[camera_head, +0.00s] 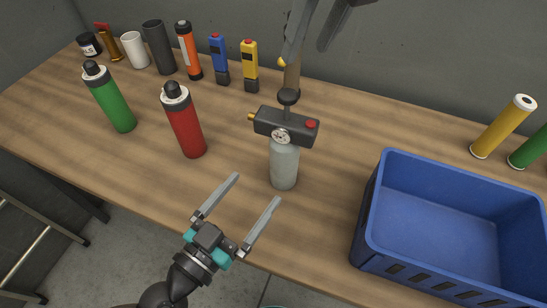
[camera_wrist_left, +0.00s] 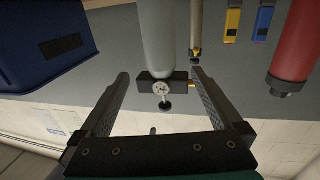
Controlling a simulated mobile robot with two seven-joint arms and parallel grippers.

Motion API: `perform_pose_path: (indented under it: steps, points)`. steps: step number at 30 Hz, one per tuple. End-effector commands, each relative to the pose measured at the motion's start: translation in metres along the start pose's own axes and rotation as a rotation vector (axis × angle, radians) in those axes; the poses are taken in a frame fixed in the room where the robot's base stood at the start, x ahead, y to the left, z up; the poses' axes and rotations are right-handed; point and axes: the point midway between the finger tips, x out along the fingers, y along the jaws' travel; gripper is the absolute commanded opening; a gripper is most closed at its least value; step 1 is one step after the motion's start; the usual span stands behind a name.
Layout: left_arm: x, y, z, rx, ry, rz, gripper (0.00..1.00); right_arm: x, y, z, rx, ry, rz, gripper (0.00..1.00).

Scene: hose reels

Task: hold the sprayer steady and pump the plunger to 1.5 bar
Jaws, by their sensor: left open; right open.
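The sprayer (camera_head: 284,165) stands upright near the middle of the bench, with a grey bottle, black head, round gauge, red button and yellow nozzle. Its black plunger knob (camera_head: 288,97) sticks up on top. In the left wrist view the sprayer (camera_wrist_left: 157,40) appears inverted between my fingers; the gauge dial is too small to read. My left gripper (camera_head: 257,188) is open and empty in front of the sprayer, fingers pointing towards it, apart from it. My right gripper (camera_head: 303,57) is open at the top, above and behind the knob, apart from it.
A blue crate (camera_head: 378,205) stands to the right of the sprayer. A red bottle (camera_head: 185,130) and a green bottle (camera_head: 112,105) stand to the left. A tan cylinder (camera_head: 291,78) is behind the sprayer. Several small items line the back. The bench's front edge is near my left gripper.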

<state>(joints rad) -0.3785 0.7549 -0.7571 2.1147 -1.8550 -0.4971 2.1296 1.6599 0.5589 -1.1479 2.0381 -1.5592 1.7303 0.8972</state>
Motion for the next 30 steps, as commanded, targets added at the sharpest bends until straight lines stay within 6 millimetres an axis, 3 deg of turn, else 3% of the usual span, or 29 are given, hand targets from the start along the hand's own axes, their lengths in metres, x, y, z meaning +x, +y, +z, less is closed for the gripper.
perform_pose_path:
  steps: [9, 21, 30]
  points:
    - [0.049, -0.001, -0.001, -0.004, 0.004, -0.004, 1.00, 0.000, 0.000, 0.000, 0.000, 0.000, 0.000, 0.50]
    - [0.100, -0.001, -0.001, -0.005, 0.003, -0.004, 1.00, 0.000, 0.000, 0.000, 0.000, 0.000, 0.000, 0.50]
    - [0.116, -0.001, -0.001, 0.000, 0.003, -0.003, 1.00, 0.000, 0.000, 0.000, 0.000, 0.000, 0.000, 0.50]
